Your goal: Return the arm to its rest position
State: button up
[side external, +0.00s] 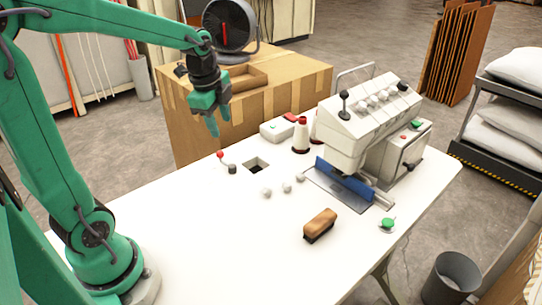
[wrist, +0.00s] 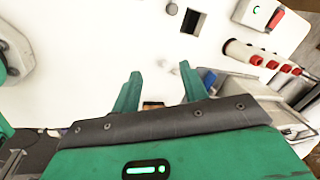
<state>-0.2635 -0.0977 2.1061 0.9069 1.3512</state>
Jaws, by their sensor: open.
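My green gripper (side external: 213,125) is raised above the back left of the white table (side external: 190,235), near the cardboard box in the side view. Its two fingers (wrist: 160,90) stand apart in the wrist view with nothing held between them. The arm reaches out from its base at the table's left end. The sewing machine (side external: 362,118) stands to the right, apart from my gripper. Three small white balls (side external: 287,188) lie on the table between the square hole (side external: 256,166) and the machine.
A brush (side external: 320,225) and a green button (side external: 387,223) are at the front right. A cardboard box (side external: 290,82) with a fan (side external: 229,24) stands behind. The table's left and front are clear.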

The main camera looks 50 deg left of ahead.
jog(key=s+d+r+n+t, duration=0.3)
jog(key=s+d+n, duration=0.6)
jog(key=s+n, duration=0.3)
jog(key=shift+s+d+h, duration=0.2)
jog(key=shift+s+h, duration=0.05)
jog(key=shift+h, duration=0.05)
